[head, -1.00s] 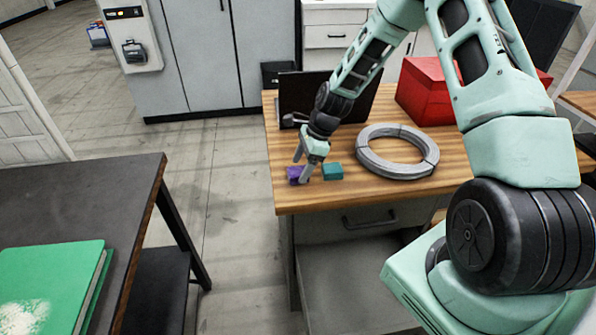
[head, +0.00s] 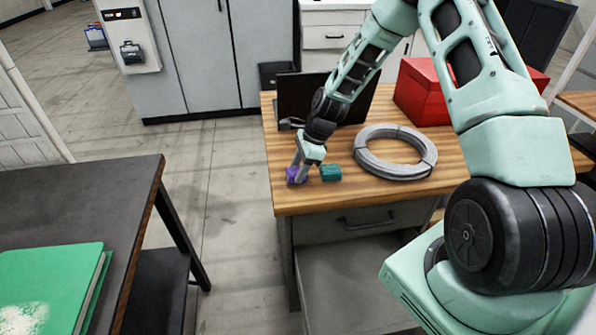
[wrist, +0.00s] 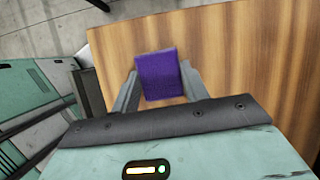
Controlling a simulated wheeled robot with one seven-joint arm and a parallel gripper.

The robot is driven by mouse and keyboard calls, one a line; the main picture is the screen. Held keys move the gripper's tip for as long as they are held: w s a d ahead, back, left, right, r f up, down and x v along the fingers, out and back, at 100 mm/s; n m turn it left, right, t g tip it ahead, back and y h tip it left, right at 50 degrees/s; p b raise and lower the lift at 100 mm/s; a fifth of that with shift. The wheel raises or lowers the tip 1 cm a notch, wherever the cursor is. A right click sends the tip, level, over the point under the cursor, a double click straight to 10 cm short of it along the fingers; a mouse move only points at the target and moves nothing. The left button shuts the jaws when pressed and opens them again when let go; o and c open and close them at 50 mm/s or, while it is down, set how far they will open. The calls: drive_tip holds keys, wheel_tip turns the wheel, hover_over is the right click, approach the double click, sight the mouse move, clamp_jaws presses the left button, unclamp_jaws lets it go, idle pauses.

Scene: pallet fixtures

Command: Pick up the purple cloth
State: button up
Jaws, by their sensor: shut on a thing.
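The purple cloth (head: 294,175) is a small folded block at the front left of the wooden table. My gripper (head: 299,175) is shut on it, with a finger on either side. In the wrist view the purple cloth (wrist: 161,75) sits between the two fingers of my gripper (wrist: 157,82), over the wood surface. I cannot tell whether the cloth touches the table or is slightly above it.
A teal block (head: 331,173) lies just right of the cloth on the wooden table (head: 400,187). A grey ring coil (head: 362,160) and a red box (head: 425,92) are farther right. A dark panel (head: 290,100) stands behind. A dark table with a green binder (head: 45,285) is at left.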

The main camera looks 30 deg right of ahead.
wheel_tip(320, 180, up, 10)
drive_tip(key=b, duration=0.2)
drive_tip(key=shift+f, duration=0.2)
drive_tip(key=shift+o, duration=0.5)
